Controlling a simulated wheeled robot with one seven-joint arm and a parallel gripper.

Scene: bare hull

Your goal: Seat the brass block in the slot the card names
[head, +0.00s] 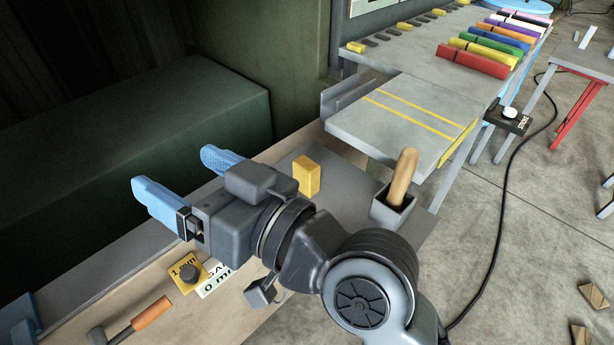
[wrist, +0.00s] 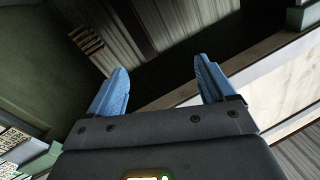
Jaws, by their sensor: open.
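A yellow, brass-coloured block (head: 306,176) stands upright on a grey surface, just right of my gripper in the head view. My gripper (head: 178,170) is open and empty, its two blue fingers apart and pointing left, away from the block. In the wrist view the fingers (wrist: 162,68) also have nothing between them. A white card (head: 216,281) lies below my gripper; my arm hides part of its text, and "0 mm" shows. A yellow plate marked "1 mm" (head: 186,276) with a dark knob lies beside it. I cannot tell which slot is named.
A grey holder (head: 390,213) with a wooden handle stands right of the block. Behind it is a grey platform (head: 398,121) with yellow stripes. Several coloured bars (head: 474,61) lie on the far table. An orange-handled tool (head: 150,313) lies at the lower left. A black cable crosses the floor.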

